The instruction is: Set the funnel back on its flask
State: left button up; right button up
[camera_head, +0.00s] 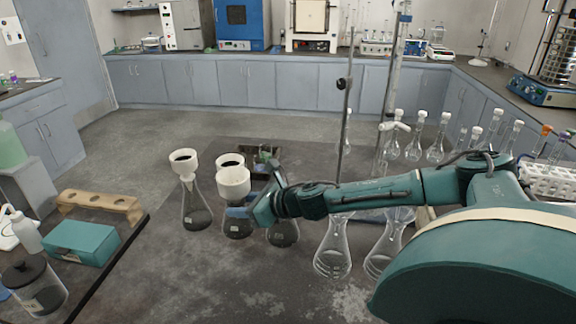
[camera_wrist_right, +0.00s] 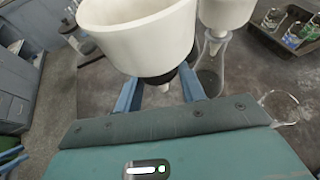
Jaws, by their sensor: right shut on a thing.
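My right gripper (camera_head: 240,211) is shut on a white funnel (camera_head: 233,184). In the right wrist view the white bowl (camera_wrist_right: 140,32) rises above the blue fingers, with a dark collar (camera_wrist_right: 158,78) between them. Below it in the head view stands a conical flask (camera_head: 238,230) with dark contents. Another conical flask (camera_head: 283,236) stands to its right, partly behind my gripper. A second white funnel (camera_head: 231,159) shows just behind the held one, and a third (camera_head: 183,160) sits upright on the left flask (camera_head: 195,212). Whether the held funnel touches a flask is hidden. My left gripper is not in view.
Two clear flasks (camera_head: 332,258) stand right of the funnels, under my right arm. A stand rod (camera_head: 345,110) rises behind them, near several stoppered flasks (camera_head: 414,142). A dark tray (camera_head: 262,155) lies behind the funnels.

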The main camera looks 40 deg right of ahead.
jog(key=d+r, duration=0.1)
jog(key=d, duration=0.4)
jog(key=d+r, duration=0.1)
jog(key=d, duration=0.4)
jog(key=d+r, duration=0.2)
jog(key=d, duration=0.3)
jog(key=shift+w+r, duration=0.1)
jog(key=shift+w, duration=0.15)
jog(key=shift+f, duration=0.5)
jog(key=shift+f+b, duration=0.55)
jog(key=shift+f, duration=0.7)
pick_arm(q)
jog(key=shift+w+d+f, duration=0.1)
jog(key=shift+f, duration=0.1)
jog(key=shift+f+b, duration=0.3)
jog(key=shift+b, duration=0.1)
pick_arm(e)
jog(key=shift+f, duration=0.1)
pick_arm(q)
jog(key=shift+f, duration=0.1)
